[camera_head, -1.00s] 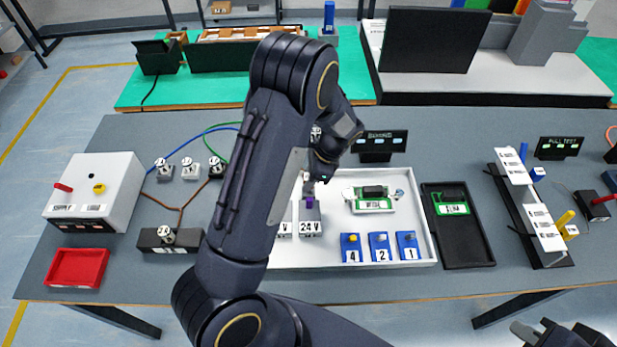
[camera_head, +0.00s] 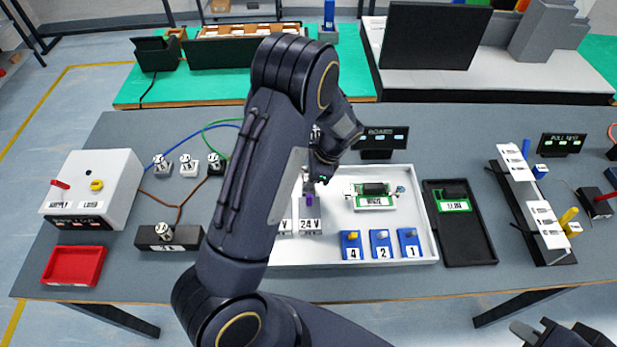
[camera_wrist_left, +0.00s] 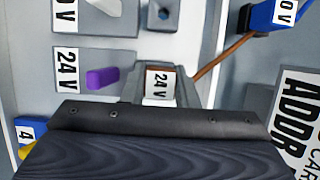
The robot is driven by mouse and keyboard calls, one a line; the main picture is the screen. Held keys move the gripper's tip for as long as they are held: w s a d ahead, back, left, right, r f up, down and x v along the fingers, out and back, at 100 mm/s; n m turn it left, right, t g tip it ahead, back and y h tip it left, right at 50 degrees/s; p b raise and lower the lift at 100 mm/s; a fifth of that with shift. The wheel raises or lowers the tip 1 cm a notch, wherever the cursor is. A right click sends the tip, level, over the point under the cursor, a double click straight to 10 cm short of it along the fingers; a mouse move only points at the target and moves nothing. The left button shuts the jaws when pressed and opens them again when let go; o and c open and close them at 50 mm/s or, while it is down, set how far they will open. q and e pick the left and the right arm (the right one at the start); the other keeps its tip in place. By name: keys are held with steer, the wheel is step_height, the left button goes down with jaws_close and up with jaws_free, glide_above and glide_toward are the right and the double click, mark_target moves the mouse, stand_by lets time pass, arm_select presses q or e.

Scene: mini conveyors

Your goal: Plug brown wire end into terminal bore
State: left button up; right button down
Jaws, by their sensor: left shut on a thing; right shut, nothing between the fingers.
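My left gripper (camera_head: 318,182) is over the white tray (camera_head: 412,180), beside the purple lever (camera_head: 309,200) of the 24 V block. In the left wrist view the jaws (camera_wrist_left: 158,95) are shut on a small piece tagged 24 V (camera_wrist_left: 160,86). The brown wire (camera_wrist_left: 215,62) runs from it to the upper right. The 24 V terminal (camera_wrist_left: 75,78) with its purple lever (camera_wrist_left: 102,78) is just left of the jaws. A grey block with a dark round hole (camera_wrist_left: 163,14) is above. The wire tip is hidden. My right gripper (camera_head: 540,334) is shut and empty at the lower right.
Blue numbered blocks (camera_head: 381,246) stand along the tray's front, and a green circuit board (camera_head: 374,196) lies behind them. A black tray (camera_head: 468,245) is to the right. The white supply box (camera_head: 115,185) and red tray (camera_head: 74,266) are at left. My left arm hides the table's middle.

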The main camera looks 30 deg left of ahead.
arm_select(q)
steer(key=shift+f+b, duration=0.3)
steer(key=shift+f, duration=0.2)
steer(key=o, duration=1.1)
steer(key=shift+r, duration=0.1)
steer(key=b+v, duration=0.1)
steer(key=v, duration=0.6)
steer(key=shift+d+r, duration=0.1)
steer(key=shift+r, duration=0.25)
steer(key=s+r+n+t+h, duration=0.4)
steer(key=s+r+n+h, duration=0.25)
steer(key=s+r, duration=0.55)
steer(key=s+d+n+t, duration=0.1)
steer(key=s+n, duration=0.1)
steer(key=s, duration=0.2)
steer(key=s+d+r+n+t+h, duration=0.1)
steer(key=s+d+n, duration=0.1)
steer(key=s, duration=0.1)
steer(key=s+d+n+t, duration=0.1)
steer(key=s+n+t, duration=0.1)
steer(key=s+n, duration=0.1)
steer(key=shift+s+d+r, duration=0.2)
steer(key=shift+s, duration=0.2)
steer(key=shift+s+d+r, duration=0.2)
steer(key=shift+s, duration=0.2)
